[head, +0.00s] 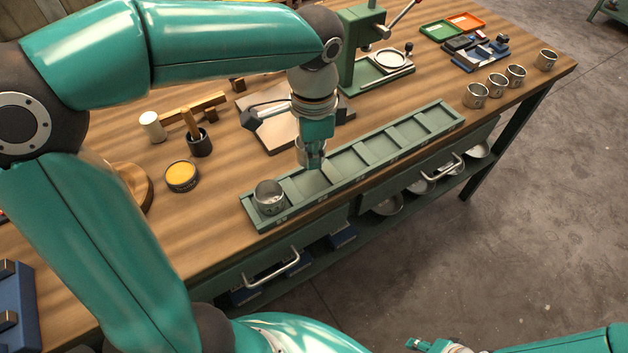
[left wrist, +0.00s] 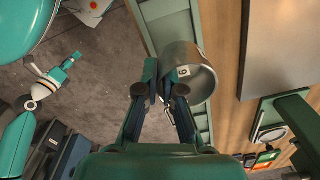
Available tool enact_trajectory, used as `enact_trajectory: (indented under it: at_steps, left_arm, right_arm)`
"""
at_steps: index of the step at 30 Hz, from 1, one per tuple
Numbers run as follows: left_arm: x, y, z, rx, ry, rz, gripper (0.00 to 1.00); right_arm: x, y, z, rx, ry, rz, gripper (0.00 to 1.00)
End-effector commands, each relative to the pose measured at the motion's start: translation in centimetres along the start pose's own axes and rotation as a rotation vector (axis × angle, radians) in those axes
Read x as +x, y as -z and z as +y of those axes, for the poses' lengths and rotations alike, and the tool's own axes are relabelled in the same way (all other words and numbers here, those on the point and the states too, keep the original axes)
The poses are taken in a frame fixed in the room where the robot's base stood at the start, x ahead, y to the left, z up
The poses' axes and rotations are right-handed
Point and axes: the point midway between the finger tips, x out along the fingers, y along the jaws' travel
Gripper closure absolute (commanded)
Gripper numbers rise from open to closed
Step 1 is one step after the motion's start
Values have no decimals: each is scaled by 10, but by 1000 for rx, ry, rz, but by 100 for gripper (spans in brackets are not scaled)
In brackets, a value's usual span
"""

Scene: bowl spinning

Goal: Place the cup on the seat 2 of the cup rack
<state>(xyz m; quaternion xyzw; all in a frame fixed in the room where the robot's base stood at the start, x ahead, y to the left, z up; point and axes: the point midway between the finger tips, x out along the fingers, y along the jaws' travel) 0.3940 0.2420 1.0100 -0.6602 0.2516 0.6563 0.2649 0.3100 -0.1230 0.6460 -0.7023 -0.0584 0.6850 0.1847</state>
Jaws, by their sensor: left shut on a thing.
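My left gripper (head: 312,160) is shut on a grey metal cup (head: 302,154) over the second compartment from the left of the long green cup rack (head: 377,146). The left wrist view shows the cup (left wrist: 202,72) between the fingertips (left wrist: 165,85), with a white number tag on its side. Whether the cup touches the rack floor cannot be told. Another metal cup (head: 269,198) stands in the leftmost compartment. The compartments to the right are empty. My right gripper (head: 418,344) shows at the bottom edge of the head view, away from the bench; its jaw state is unclear.
Several metal cups (head: 497,84) stand at the bench's right end. A green press (head: 362,50) and a grey plate (head: 270,120) lie behind the rack. A yellow-topped tin (head: 182,176) and a dark pot (head: 199,143) are to the left. The rack runs along the bench's front edge.

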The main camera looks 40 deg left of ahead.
Motion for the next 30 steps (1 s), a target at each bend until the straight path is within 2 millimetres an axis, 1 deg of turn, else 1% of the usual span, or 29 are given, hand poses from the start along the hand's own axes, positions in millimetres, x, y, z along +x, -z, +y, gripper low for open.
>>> enact_trajectory:
  at_steps: [1, 3, 6, 11, 18, 21, 30]
  left_arm:
    - [13, 0, 0, 0, -2, -4, 100]
    - [25, 0, 1, 1, -1, -3, 100]
    - [36, 1, 0, 2, 1, -1, 100]
    - [46, 1, 1, 2, 1, -1, 100]
    - [78, 1, 1, 2, 0, -2, 100]
    - [83, 2, 2, 3, 1, 1, 100]
    - [85, 2, 2, 3, 2, 1, 100]
  right_arm:
    - [2, 0, 1, 0, 0, 0, 60]
    - [2, 0, 1, 0, 0, 0, 60]
    - [3, 0, 1, 0, 0, 0, 60]
    - [4, 0, 1, 0, 0, 0, 60]
    - [6, 0, 2, 0, 0, 0, 60]
    - [6, 0, 2, 0, 0, 1, 60]
    - [8, 0, 3, 0, 0, 1, 60]
